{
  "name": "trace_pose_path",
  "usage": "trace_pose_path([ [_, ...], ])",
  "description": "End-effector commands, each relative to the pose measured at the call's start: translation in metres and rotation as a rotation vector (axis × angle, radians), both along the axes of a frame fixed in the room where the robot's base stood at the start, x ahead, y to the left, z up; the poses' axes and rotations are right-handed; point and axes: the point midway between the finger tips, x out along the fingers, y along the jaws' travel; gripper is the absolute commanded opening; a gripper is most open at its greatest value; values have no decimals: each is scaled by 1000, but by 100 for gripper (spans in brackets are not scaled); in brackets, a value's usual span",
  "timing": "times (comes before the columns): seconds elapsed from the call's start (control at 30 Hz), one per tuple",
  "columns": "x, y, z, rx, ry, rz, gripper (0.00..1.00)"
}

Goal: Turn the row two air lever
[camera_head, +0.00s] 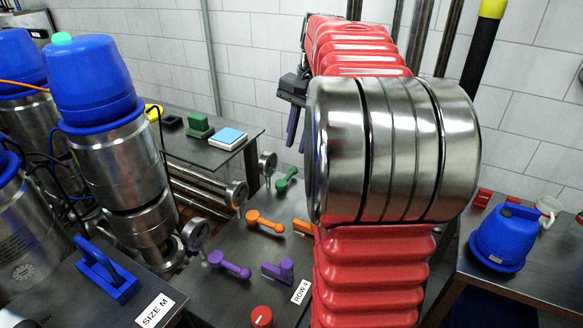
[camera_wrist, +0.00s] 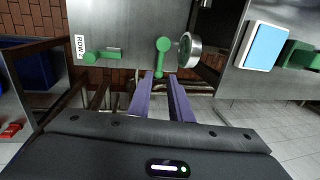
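A green lever (camera_wrist: 162,57) beside a round gauge (camera_wrist: 188,50) lies in line with my fingers in the wrist view. It also shows in the head view (camera_head: 287,180). A second green lever (camera_wrist: 103,56) is nearer the row label (camera_wrist: 80,48), whose number is hard to read; my arm hides this lever in the head view. I cannot tell which lever is the air one. My gripper (camera_wrist: 160,77) is open, its purple fingers apart. The first lever's knob end appears between the fingertips in the picture. In the head view my gripper (camera_head: 291,143) hangs above that lever.
Orange levers (camera_head: 265,222) and purple levers (camera_head: 230,264) fill nearer rows, with gauges at left. A bench with a blue-topped box (camera_head: 227,138) and a green block (camera_head: 199,127) stands behind. Blue-capped metal tanks (camera_head: 117,170) stand left, a blue part (camera_head: 503,236) right.

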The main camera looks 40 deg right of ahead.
Motion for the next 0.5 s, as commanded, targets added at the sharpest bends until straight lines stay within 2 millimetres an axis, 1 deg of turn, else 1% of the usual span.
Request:
trace_pose_path([
  [0.03, 1, 1, -9, 2, 2, 1, 18],
  [0.1, 3, 2, -20, 2, 2, 1, 18],
  [0.5, 14, 5, -78, 2, 2, 0, 18],
])
